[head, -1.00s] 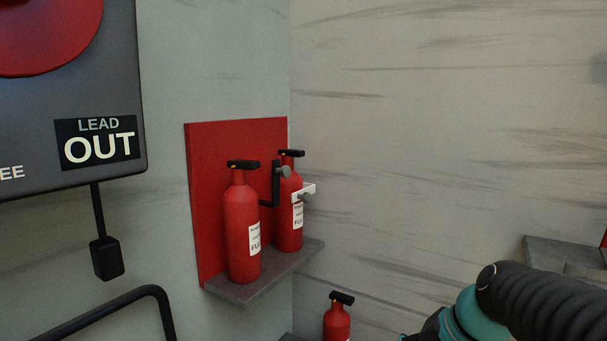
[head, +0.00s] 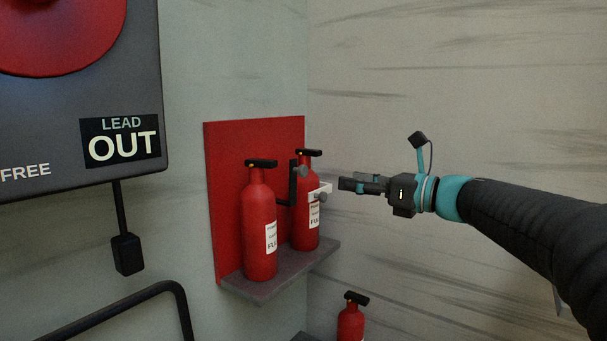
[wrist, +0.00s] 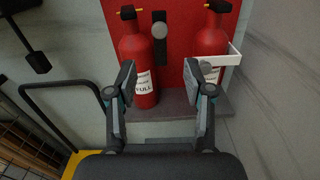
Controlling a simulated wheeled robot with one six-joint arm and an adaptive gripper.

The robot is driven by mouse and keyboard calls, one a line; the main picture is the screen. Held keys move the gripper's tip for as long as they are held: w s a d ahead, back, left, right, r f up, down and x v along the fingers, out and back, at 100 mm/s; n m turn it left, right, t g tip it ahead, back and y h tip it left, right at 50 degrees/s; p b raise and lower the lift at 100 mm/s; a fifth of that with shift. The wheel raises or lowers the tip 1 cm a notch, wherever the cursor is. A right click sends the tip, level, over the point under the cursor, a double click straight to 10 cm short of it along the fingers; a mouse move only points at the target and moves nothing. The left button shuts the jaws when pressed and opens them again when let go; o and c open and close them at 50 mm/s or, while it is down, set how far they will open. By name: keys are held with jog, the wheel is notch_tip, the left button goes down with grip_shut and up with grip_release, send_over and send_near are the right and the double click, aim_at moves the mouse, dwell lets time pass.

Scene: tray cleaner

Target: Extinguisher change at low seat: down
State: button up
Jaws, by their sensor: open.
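Two red extinguishers with black tops and white FULL labels stand upright side by side on a grey shelf (head: 285,275) against a red backboard (head: 225,180). The left extinguisher (head: 258,225) also shows in the wrist view (wrist: 138,60). The right extinguisher (head: 305,220) has a white bracket (head: 322,190) at its front, seen too in the wrist view (wrist: 222,58). A black upright holder (head: 293,183) with a grey knob is between them. A third extinguisher (head: 350,322) stands lower, partly cut off. My gripper (head: 345,185) is open and empty, to the right of the bracket; its fingers show apart in the wrist view (wrist: 163,78).
A dark panel (head: 60,150) with a red disc and LEAD OUT sign is at the left. A black box (head: 127,254) hangs on a cord below it. A black rail (head: 110,305) stands at lower left. The right wall is bare.

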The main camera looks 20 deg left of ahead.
aim_at(305, 174)
jog(key=p+x, duration=0.1)
jog(key=x, duration=1.2)
grip_shut()
